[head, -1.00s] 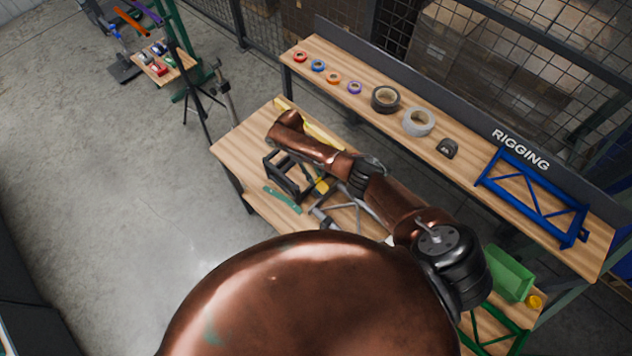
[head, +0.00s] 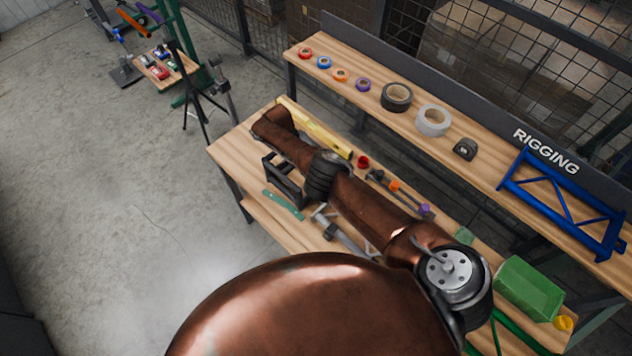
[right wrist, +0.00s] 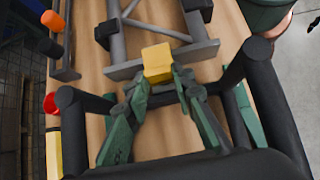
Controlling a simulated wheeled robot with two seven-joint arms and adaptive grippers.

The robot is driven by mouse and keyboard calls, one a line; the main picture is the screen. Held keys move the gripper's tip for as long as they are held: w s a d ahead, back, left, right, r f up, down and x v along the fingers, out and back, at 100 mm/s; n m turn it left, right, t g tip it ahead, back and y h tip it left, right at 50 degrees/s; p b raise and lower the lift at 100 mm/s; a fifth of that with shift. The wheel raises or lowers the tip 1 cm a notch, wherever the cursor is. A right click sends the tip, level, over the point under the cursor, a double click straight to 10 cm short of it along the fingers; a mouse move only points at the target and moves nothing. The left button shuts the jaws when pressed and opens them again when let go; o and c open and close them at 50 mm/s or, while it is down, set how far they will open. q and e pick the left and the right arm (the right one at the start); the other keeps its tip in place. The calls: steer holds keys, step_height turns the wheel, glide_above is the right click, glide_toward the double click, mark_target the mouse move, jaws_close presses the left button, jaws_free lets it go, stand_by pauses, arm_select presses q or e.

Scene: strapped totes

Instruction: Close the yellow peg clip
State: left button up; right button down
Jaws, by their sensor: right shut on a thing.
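The yellow clip (right wrist: 157,62) shows as a small yellow block in the right wrist view. It is between the dark green fingertips of my right gripper (right wrist: 159,84), which is shut on it. It sits at a grey metal frame (right wrist: 205,50); whether it is fully closed cannot be told. In the head view, my copper right arm reaches over the workbench (head: 237,150) and hides the clip and the gripper. My left gripper is not in view.
Black bars (right wrist: 262,85) stand around my right gripper; a black frame (head: 285,182) shows in the head view. A yellow level (head: 318,130), a teal tool (head: 284,205) and red (head: 362,162), orange (head: 393,186) and purple (head: 424,210) pieces lie nearby.

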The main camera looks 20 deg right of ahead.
steer(key=shift+s+a+f, duration=0.1)
steer(key=shift+s+f, duration=0.15)
steer(key=c, duration=1.6)
jaws_free()
steer(key=shift+w+r, duration=0.2)
steer(key=shift+r, duration=0.05)
